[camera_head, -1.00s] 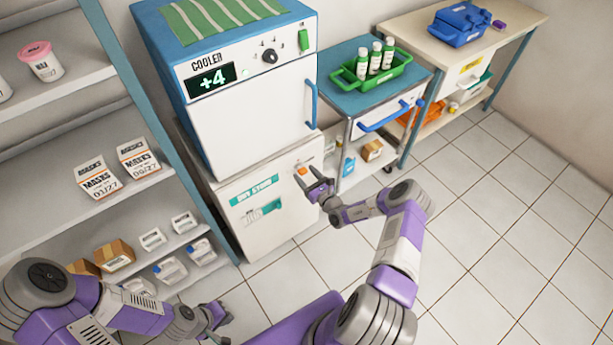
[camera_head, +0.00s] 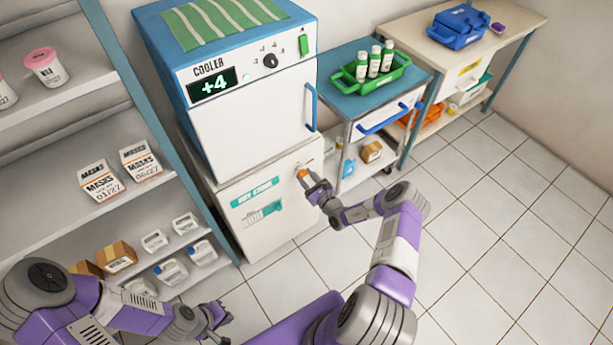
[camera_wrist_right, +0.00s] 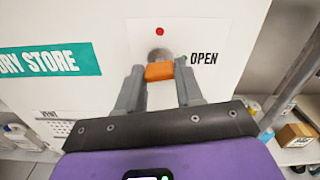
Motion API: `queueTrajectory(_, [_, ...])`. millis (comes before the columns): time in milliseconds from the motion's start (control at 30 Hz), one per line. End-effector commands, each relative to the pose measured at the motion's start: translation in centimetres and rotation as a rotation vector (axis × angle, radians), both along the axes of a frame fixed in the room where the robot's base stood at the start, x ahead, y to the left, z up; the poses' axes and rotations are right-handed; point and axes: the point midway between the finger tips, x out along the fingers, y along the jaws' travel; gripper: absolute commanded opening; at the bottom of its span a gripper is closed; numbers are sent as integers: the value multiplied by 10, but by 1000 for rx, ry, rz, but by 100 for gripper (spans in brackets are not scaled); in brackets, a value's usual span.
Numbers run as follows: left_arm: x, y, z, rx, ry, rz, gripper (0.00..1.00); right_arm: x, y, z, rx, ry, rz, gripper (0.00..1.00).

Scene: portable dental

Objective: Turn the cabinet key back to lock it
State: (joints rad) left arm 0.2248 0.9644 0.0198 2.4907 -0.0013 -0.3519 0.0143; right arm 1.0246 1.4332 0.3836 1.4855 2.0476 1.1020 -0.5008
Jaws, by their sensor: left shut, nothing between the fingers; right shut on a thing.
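The white DRY STORE cabinet (camera_head: 280,225) stands below the cooler with its door shut. The orange key (camera_wrist_right: 160,71) sits at the round lock (camera_wrist_right: 158,54) on its front; it also shows small in the head view (camera_head: 302,173). In the right wrist view, a red dot lies above the lock and the word OPEN (camera_wrist_right: 203,59) lies to its right. My right gripper (camera_wrist_right: 160,75) is shut on the key's orange head, one finger on each side. My left gripper (camera_head: 222,318) is shut and empty at the lower left, away from the cabinet.
The cooler (camera_head: 255,110) stands on the cabinet. A trolley (camera_head: 340,70) with a green tray (camera_head: 395,78) of bottles is to the right. Shelves (camera_head: 60,140) with mask boxes stand at the left. The tiled floor (camera_head: 480,220) at the right is clear.

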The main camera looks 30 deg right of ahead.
Motion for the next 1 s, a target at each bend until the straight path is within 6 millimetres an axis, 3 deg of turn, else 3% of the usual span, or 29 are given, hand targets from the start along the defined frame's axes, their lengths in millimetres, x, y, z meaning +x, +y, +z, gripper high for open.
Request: queueTrajectory(1000, [0, 0, 61, 0, 0, 0, 0, -1, 0, 1, -950, -73, 1, 6])
